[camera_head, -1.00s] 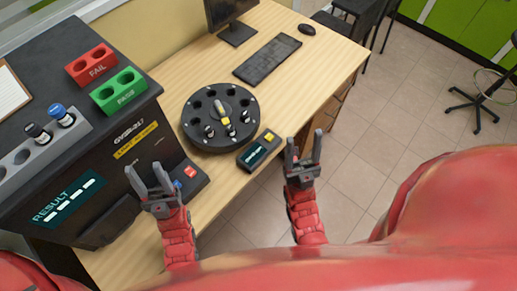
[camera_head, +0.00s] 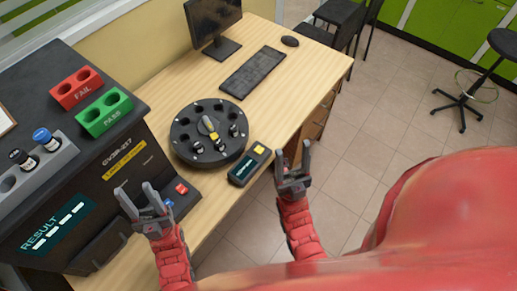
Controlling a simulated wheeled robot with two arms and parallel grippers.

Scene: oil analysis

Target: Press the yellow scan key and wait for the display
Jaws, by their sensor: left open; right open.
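The yellow scan key (camera_head: 259,149) sits at the far end of a small dark handheld unit (camera_head: 237,179) on the wooden table, near its front edge. The unit's teal display (camera_head: 246,167) shows light text too small to read. My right gripper (camera_head: 293,160) is open and empty, just right of the unit and apart from the key. My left gripper (camera_head: 136,202) is open and empty in front of the black analyser (camera_head: 120,150), left of its red button (camera_head: 181,188) and partly covering a blue button (camera_head: 168,203).
Red FAIL (camera_head: 76,87) and green PASS (camera_head: 104,112) racks and a grey vial rack (camera_head: 62,152) sit on the analyser. A keyboard (camera_head: 254,72) and monitor (camera_head: 205,18) are farther back.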

